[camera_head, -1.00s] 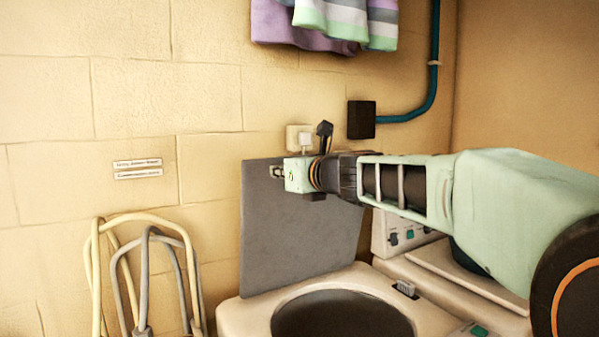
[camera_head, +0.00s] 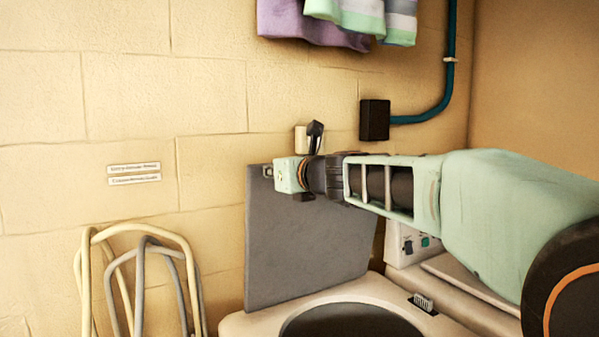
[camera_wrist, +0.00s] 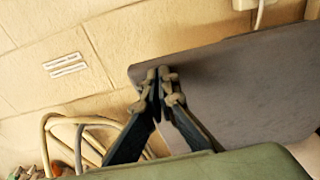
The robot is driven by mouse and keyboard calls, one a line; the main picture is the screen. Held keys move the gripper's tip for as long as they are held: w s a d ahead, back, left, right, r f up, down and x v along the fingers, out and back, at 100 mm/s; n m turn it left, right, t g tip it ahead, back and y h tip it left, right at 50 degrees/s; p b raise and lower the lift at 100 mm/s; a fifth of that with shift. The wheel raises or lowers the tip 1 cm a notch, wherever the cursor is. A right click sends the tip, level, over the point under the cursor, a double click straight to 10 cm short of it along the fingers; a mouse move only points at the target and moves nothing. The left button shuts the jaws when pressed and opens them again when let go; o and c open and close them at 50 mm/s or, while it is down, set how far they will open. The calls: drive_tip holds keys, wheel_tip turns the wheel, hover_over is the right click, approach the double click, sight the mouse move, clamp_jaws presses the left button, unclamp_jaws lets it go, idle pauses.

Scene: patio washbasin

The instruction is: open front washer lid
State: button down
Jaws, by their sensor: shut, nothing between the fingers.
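The front washer's grey lid (camera_head: 305,240) stands upright, open, at the back of the round washer opening (camera_head: 350,322). In the wrist view the lid (camera_wrist: 245,95) fills the right side, its top left corner close to my fingertips. My gripper (camera_wrist: 160,75) is shut and empty, its fingertips together at the lid's left edge. I cannot tell whether they touch it. In the head view my gripper (camera_head: 268,171) is mostly hidden behind my wrist, at the lid's top left corner.
Looped cream and grey hoses (camera_head: 140,270) hang on the wall at the left. A second washer panel with switches (camera_head: 412,245) stands behind my arm. A black box (camera_head: 375,120) with a blue pipe and striped cloth (camera_head: 345,18) are on the wall above.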

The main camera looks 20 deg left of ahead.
drive_tip(key=shift+r, duration=0.1)
drive_tip(key=w+a+r+p, duration=0.1)
drive_tip(key=w+a+p, duration=0.5)
drive_tip(key=a, duration=0.1)
drive_tip(key=shift+w+a+r, duration=0.15)
drive_tip(key=shift+w+r, duration=0.1)
drive_tip(key=shift+r, duration=0.05)
idle(0.5)
